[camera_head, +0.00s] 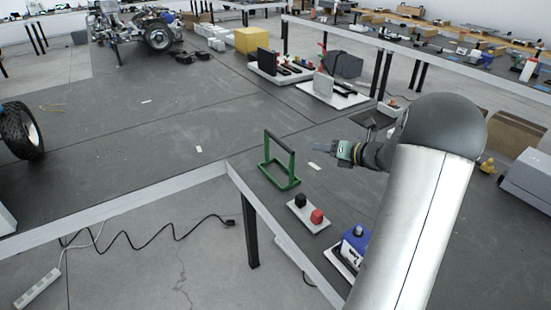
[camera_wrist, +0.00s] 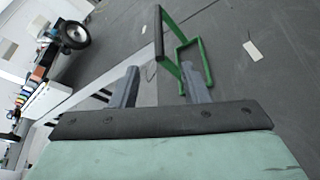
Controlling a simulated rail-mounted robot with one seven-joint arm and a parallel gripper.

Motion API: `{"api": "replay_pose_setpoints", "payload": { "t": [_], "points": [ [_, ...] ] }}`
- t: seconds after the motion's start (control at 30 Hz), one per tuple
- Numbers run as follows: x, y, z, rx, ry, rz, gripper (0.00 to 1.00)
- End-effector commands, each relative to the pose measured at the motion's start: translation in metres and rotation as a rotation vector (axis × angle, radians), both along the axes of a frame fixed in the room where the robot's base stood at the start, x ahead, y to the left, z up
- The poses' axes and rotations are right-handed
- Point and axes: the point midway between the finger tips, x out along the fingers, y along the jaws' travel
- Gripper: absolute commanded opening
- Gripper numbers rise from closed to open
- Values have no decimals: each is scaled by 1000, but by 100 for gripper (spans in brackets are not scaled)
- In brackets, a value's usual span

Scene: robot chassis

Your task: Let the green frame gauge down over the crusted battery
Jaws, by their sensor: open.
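The green frame gauge (camera_head: 268,164) stands upright on the dark table, with a rectangular green base, green posts and a black bar across the top. My gripper (camera_head: 322,148) is in the air to its right, open and empty, with a visible gap between them. In the wrist view my open fingers (camera_wrist: 158,76) point toward the frame gauge (camera_wrist: 189,47), which lies beyond them, partly behind the right finger. A blue block with white on it (camera_head: 354,243), seemingly the crusted battery, sits near the table's front edge. My arm partly hides it.
A white plate (camera_head: 298,213) with a black and a red piece on it lies between the frame and the blue block. The table's front edge (camera_head: 262,208) is close by. White trays with parts (camera_head: 340,99) stand farther back.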

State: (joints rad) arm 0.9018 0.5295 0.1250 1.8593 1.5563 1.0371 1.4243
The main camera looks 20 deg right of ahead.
Motion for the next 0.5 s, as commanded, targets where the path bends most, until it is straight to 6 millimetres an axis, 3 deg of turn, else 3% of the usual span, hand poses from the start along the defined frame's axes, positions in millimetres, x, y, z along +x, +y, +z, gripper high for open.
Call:
{"api": "replay_pose_setpoints", "payload": {
  "t": [0.5],
  "points": [
    [88, 35, -32, 16, 0, -10, 42]
  ]
}}
